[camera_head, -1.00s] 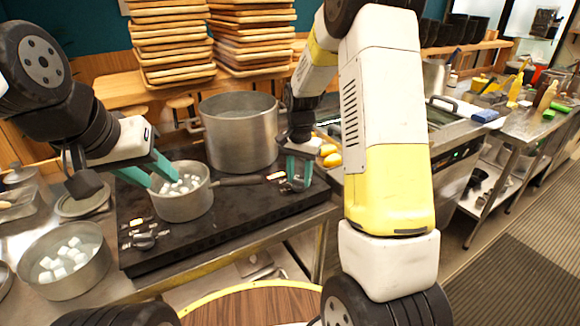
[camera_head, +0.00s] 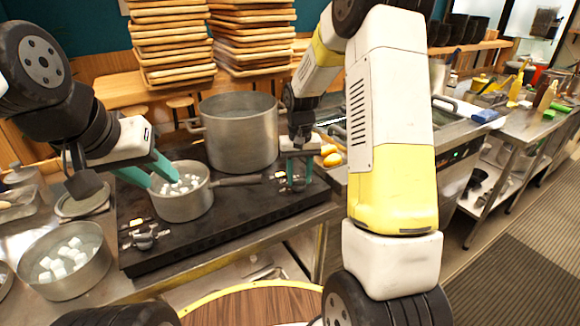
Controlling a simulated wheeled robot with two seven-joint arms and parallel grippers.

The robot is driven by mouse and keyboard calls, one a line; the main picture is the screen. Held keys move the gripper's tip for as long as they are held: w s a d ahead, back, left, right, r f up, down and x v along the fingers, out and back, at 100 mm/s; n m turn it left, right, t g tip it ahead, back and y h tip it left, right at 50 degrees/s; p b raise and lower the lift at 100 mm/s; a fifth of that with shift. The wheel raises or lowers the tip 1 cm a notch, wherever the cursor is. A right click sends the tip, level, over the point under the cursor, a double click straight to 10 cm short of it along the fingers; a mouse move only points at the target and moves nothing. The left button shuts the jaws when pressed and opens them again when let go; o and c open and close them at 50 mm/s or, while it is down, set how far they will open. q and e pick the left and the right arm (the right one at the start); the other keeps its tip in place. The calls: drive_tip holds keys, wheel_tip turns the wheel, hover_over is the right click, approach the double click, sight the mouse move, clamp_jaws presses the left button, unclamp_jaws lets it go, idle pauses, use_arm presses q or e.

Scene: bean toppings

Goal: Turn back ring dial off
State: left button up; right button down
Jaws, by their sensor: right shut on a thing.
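The black two-ring stove (camera_head: 235,211) carries a saucepan (camera_head: 184,205) of white cubes on the left ring and a large steel pot (camera_head: 240,140) on the back ring. The back ring dial (camera_head: 281,185) is a small metal knob at the stove's right end, partly hidden by my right gripper. My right gripper (camera_head: 292,187) points down with its teal fingers shut on this dial. My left gripper (camera_head: 162,182) has its teal fingers spread at the saucepan's left rim, one tip over the inside. Another dial (camera_head: 145,238) sits at the stove's front left.
A bowl of white cubes (camera_head: 62,282) stands left of the stove. The saucepan's handle (camera_head: 238,181) reaches toward the right dial. Stacked wooden trays (camera_head: 170,45) stand behind. Yellow items (camera_head: 331,158) lie right of my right gripper.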

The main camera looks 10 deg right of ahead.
sight(299, 180)
idle(0.4)
drive_tip(key=c, duration=0.9)
unclamp_jaws()
wheel_tip(299, 180, up, 7)
drive_tip(key=shift+r, duration=0.45)
